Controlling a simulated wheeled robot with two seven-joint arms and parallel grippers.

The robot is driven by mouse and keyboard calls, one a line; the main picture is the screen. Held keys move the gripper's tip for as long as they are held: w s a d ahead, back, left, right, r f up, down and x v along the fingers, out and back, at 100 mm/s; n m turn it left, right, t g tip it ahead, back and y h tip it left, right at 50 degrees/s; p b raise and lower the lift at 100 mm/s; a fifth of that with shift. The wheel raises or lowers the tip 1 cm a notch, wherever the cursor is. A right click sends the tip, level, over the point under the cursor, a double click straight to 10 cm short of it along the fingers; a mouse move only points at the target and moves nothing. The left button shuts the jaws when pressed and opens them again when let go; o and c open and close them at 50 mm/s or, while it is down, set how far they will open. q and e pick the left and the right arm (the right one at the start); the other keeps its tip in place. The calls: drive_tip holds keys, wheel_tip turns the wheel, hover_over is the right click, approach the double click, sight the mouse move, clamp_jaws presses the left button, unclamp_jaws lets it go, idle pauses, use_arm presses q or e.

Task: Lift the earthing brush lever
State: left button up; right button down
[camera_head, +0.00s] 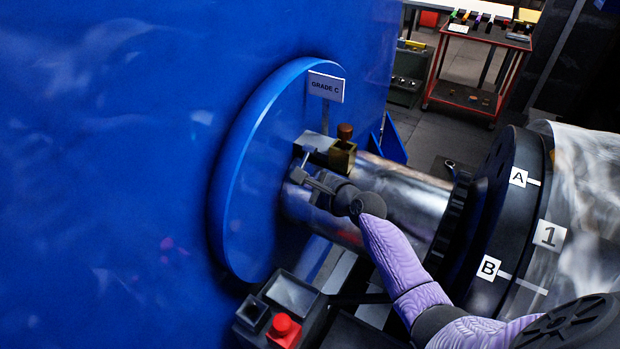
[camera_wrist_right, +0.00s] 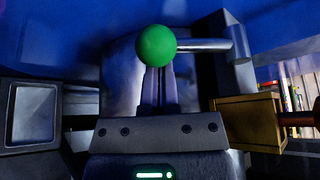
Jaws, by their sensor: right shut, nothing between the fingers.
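The lever shows in the right wrist view as a green ball knob (camera_wrist_right: 156,45) on a grey rod (camera_wrist_right: 205,45). The rod runs about level to a dark bracket (camera_wrist_right: 238,58) at the right. My right gripper (camera_wrist_right: 158,72) is shut and empty. Its fingertips end just below the green knob, which covers their ends, so contact cannot be told. In the head view my right gripper (camera_head: 312,183) reaches in from the lower right, in front of the shaft (camera_head: 405,195) and below the brush bracket (camera_head: 313,141). The green knob is not distinguishable there. My left gripper is not in view.
A brass block (camera_head: 342,157) with a copper-coloured knob (camera_head: 345,131) sits beside the bracket. The large blue housing (camera_head: 110,150) fills the left. A control box with a red button (camera_head: 284,326) is below. A black coupling (camera_head: 490,220) is right. A red cart (camera_head: 470,90) stands behind.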

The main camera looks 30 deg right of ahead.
sight(303, 163)
drive_tip(key=shift+s+a+r+m+g+p, duration=0.1)
drive_tip(key=shift+a+r+m+g+p, duration=0.2)
drive_tip(key=shift+p, duration=0.6)
drive_tip(key=r+m+g+y+p, duration=0.1)
drive_tip(key=r+m+y+p, duration=0.1)
drive_tip(key=p, duration=0.1)
drive_tip(key=a+r+m+g+y+p, duration=0.1)
drive_tip(key=r+m+p, duration=0.1)
drive_tip(key=p, duration=0.2)
drive_tip(key=r+m+g+y+p, duration=0.1)
drive_tip(key=r+m+y+p, duration=0.1)
drive_tip(key=m+p, duration=0.1)
drive_tip(key=shift+s+a+y+p, duration=0.15)
drive_tip(key=shift+s+y+p, duration=0.15)
drive_tip(key=shift+s+p, duration=0.1)
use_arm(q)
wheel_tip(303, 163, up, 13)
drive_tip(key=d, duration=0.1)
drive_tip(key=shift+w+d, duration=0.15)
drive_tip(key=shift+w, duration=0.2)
use_arm(e)
drive_tip(key=shift+r, duration=0.1)
use_arm(q)
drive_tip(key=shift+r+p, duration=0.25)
drive_tip(key=shift+p, duration=0.1)
use_arm(e)
drive_tip(key=shift+r+g, duration=0.2)
drive_tip(key=shift+g, duration=0.1)
